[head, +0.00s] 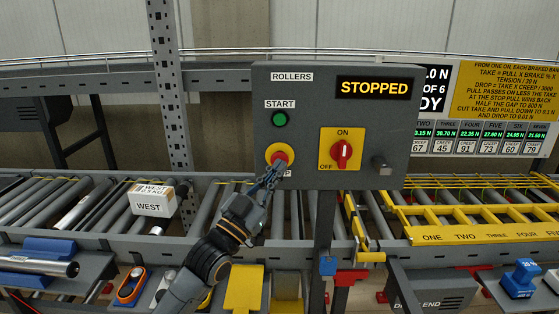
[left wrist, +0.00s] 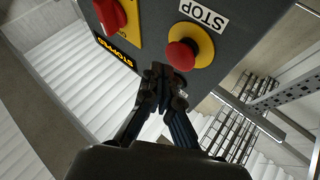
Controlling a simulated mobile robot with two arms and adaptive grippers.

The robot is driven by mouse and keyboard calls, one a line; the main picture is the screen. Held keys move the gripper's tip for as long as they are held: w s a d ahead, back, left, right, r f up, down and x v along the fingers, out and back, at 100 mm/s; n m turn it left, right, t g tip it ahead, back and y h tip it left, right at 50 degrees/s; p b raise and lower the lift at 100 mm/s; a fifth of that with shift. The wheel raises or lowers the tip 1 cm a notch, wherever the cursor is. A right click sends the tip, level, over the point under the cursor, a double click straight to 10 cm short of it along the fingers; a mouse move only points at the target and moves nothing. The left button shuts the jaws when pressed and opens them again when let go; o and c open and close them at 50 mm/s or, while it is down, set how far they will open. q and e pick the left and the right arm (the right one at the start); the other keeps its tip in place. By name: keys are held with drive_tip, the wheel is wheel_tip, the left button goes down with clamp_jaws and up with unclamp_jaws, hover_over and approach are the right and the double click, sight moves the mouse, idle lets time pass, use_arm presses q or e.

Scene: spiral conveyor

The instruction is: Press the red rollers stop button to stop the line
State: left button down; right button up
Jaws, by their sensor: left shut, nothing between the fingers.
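The red stop button (head: 277,155) sits on a round yellow plate on the grey rollers control panel (head: 310,113), partly hidden by my left gripper in the head view. My left gripper (head: 270,175) is shut and empty, its fingertips in front of the lower part of the button. The display (head: 375,88) reads STOPPED. My right gripper is not in view.
A green start button (head: 280,119) is above, and a red rotary ON/OFF switch (head: 342,152) is to the right. A white box (head: 150,198) marked WEST stands on the roller conveyor at left. A yellow rack (head: 470,219) is at right. A metal post (head: 170,90) rises left of the panel.

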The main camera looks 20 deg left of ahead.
use_arm(q)
drive_tip(key=s+p, duration=0.1)
drive_tip(key=s, duration=0.1)
drive_tip(key=s+d, duration=0.1)
drive_tip(key=s, duration=0.1)
drive_tip(key=shift+s+d+p, duration=0.2)
drive_tip(key=shift+s+p, duration=0.2)
idle(0.5)
